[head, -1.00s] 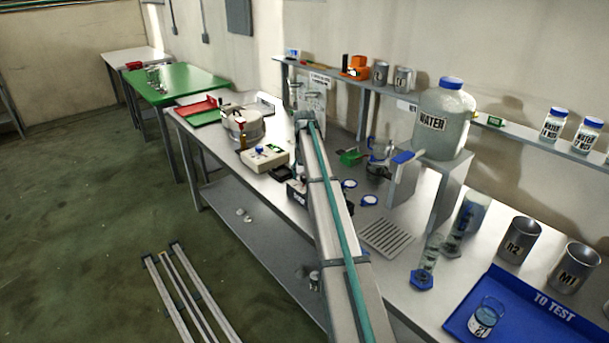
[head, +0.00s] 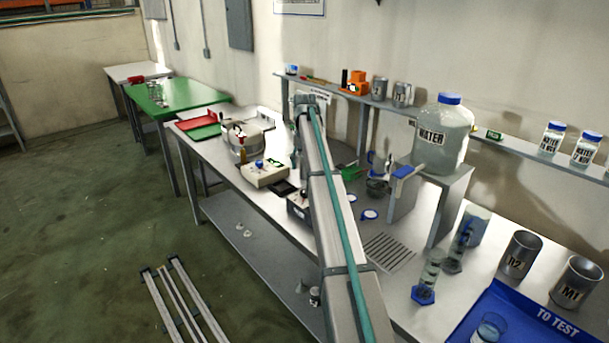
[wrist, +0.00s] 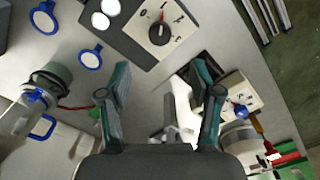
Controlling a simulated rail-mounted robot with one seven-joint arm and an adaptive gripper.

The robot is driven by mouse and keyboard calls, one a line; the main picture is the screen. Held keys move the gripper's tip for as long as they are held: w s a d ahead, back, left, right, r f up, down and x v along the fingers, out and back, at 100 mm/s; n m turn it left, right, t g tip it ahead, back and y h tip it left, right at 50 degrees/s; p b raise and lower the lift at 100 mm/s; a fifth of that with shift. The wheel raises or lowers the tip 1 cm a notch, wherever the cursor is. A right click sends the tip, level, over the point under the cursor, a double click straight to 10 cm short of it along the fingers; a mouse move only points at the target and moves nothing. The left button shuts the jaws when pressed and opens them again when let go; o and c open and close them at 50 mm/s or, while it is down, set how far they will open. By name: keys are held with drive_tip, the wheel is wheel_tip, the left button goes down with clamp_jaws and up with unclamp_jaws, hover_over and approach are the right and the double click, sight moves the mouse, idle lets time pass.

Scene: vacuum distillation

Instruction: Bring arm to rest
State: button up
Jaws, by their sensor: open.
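My gripper (wrist: 160,108) shows in the wrist view with its two teal fingers spread apart and nothing between them. It hangs over the steel workbench (wrist: 150,85). A dark box with a dial (wrist: 158,32) lies beyond the fingertips, and a cream control box (wrist: 236,95) is beside the right finger. In the head view my arm stretches over the workbench (head: 215,158) and hides the gripper's fingers.
A big water bottle (head: 443,138) stands on a raised stand (head: 452,190) to the right of my arm. A round metal vessel (head: 243,148) is left of it. Cups and a blue tray (head: 520,318) are at the front right. Floor (head: 90,220) is open at left.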

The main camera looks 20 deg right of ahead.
drive_tip(key=shift+r, duration=0.6)
